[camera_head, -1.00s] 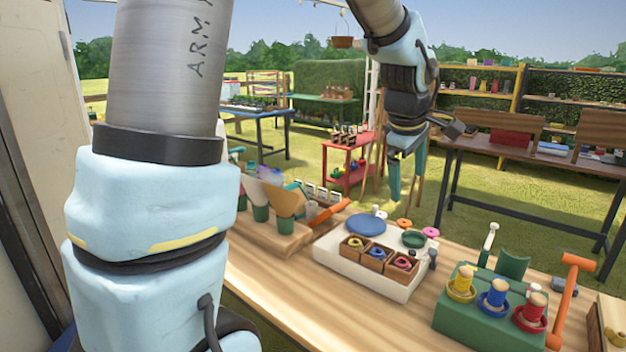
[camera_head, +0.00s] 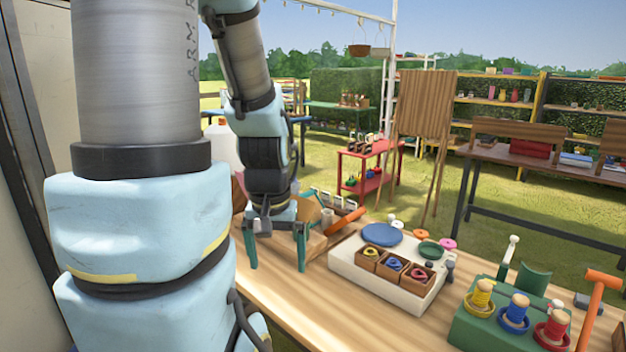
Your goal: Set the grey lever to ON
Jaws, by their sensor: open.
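My gripper (camera_head: 277,266) is open, its two green fingers pointing down over the left part of the wooden table (camera_head: 300,292). Nothing shows between the fingers. No lever is clearly grey and no ON mark is readable. A small grey knob (camera_head: 449,265) sits at the right side of the white box (camera_head: 385,284), well right of my gripper. A pale upright stick with a round top (camera_head: 508,250) stands behind the green block (camera_head: 473,326), farther right. I cannot tell whether either is the lever. My arm and gripper hide the table's far left part.
The white box carries a blue disc (camera_head: 382,235) and small wooden trays with coloured rings. The green block holds yellow, blue and red spools. An orange handle (camera_head: 345,220) leans behind the gripper; an orange hammer-shaped piece (camera_head: 598,282) stands at right. Table front is clear.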

